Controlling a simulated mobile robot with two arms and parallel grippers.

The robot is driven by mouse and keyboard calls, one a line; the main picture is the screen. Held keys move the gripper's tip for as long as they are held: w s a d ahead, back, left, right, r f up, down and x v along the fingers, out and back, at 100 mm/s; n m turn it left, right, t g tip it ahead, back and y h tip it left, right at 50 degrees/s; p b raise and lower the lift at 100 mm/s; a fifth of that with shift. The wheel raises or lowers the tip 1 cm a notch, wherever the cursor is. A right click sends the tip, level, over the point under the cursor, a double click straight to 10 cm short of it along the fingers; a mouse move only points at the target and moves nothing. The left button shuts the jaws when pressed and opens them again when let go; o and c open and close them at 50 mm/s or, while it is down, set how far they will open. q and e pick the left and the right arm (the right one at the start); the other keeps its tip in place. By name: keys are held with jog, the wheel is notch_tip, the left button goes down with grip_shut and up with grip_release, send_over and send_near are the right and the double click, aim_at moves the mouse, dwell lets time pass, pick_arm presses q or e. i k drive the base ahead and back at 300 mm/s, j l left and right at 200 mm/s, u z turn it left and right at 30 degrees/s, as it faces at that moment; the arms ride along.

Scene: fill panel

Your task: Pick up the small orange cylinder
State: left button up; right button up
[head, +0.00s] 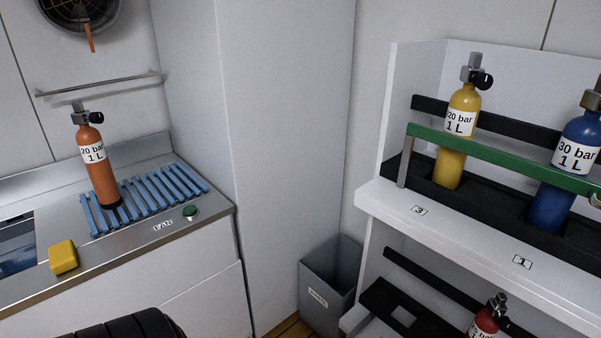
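The small orange cylinder (97,164) stands upright on a blue slatted rack (160,193) on the steel counter at the left. Its white label reads 20 bar, 1 L, and it has a grey valve with a black knob on top. Neither of my grippers shows in the head view. Nothing hides the cylinder, and nothing is touching it but the rack.
A yellow sponge-like block (64,257) and a green FAN button (191,211) are on the counter. At right, a shelf holds yellow (448,170) and blue (549,207) cylinders behind a green bar (500,158). A red cylinder (484,324) is below. A grey bin (329,288) stands between.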

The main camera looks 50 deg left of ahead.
aim_at(89, 143)
jog(key=u, duration=2.7)
